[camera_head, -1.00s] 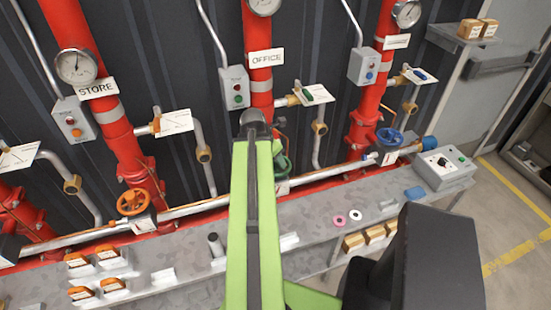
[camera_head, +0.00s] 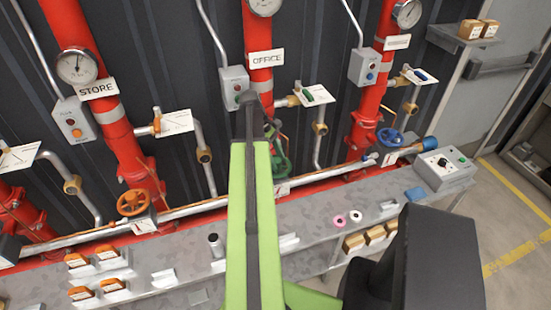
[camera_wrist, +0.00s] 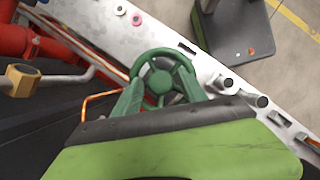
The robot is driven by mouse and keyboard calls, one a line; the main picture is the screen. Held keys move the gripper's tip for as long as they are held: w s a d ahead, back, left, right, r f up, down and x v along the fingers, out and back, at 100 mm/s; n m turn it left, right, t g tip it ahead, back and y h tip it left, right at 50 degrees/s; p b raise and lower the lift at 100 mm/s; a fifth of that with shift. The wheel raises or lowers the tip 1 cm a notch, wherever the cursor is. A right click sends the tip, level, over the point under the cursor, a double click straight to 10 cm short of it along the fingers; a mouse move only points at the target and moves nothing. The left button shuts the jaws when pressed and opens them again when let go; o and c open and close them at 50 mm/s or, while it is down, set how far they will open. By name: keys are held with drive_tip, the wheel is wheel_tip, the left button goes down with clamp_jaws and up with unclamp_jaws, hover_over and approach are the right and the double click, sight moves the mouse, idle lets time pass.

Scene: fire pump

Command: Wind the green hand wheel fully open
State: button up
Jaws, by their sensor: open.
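The green hand wheel (camera_head: 283,166) is on the middle red riser, under the OFFICE sign, partly hidden behind my arm in the head view. In the wrist view the wheel (camera_wrist: 160,77) faces me, with its rim, spokes and hub showing. My gripper (camera_wrist: 161,88) is open, and its green fingers show on the left and right of the wheel. I cannot tell whether they touch the rim. In the head view my gripper is mostly hidden by my arm.
An orange wheel (camera_head: 133,202) is on the STORE riser at left, and a blue wheel (camera_head: 390,138) on the right riser. A grey bench (camera_head: 325,217) runs below, with a pink ring (camera_head: 340,219) and a control box (camera_head: 444,168). A silver pipe (camera_head: 195,210) crosses in front of the risers.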

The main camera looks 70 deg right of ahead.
drive_tip(key=shift+m+y, duration=0.5)
drive_tip(key=shift+m, duration=0.7)
drive_tip(key=m, duration=0.2)
drive_tip(key=shift+d+m+t+y, duration=0.2)
drive_tip(key=shift+m+t+y, duration=0.1)
drive_tip(key=shift+m+y, duration=0.1)
drive_tip(key=shift+s+m+t+y, duration=0.1)
drive_tip(key=shift+m+t+y, duration=0.3)
drive_tip(key=shift+m, duration=0.8)
drive_tip(key=m, duration=0.2)
drive_tip(key=shift+a+m+t+y, duration=0.15)
drive_tip(key=shift+m+t+y, duration=0.15)
drive_tip(key=shift+m+y, duration=0.1)
drive_tip(key=shift+c, duration=0.3)
clamp_jaws()
